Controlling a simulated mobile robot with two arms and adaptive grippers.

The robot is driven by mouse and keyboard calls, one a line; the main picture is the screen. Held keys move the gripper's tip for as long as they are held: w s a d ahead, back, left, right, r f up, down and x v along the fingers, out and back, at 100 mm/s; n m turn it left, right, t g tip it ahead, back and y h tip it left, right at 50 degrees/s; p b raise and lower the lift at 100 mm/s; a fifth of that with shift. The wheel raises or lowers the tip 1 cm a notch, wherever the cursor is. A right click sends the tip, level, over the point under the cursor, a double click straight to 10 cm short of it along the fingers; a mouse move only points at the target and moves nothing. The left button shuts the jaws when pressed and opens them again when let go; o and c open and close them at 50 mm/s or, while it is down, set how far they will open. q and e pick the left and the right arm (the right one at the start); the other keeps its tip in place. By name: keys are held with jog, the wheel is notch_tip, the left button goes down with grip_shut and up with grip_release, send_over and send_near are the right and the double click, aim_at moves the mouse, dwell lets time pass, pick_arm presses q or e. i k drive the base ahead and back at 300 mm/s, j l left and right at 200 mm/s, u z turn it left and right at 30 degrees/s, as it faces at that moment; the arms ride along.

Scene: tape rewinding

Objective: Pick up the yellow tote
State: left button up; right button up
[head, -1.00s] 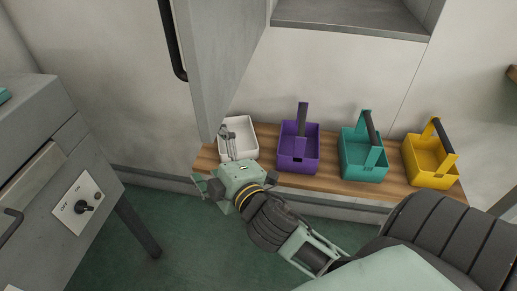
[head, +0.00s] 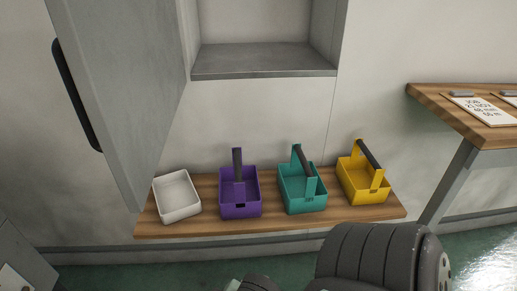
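The yellow tote (head: 362,184) stands upright at the right end of a low wooden shelf in the head view. It is an open box with a dark-gripped handle arched over it. Nothing touches it, and its front and top are in plain view. A part of my own arm shows at the bottom, below and in front of the shelf. Neither of my grippers shows in the head view.
A teal tote (head: 301,196), a purple tote (head: 239,201) and a white bin (head: 177,197) stand left of it on the wooden shelf (head: 270,220). An open grey cabinet door (head: 120,90) hangs at left. A wooden table (head: 465,115) with papers stands at right.

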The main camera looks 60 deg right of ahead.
aim_at(362, 179)
jog(key=z, duration=2.1)
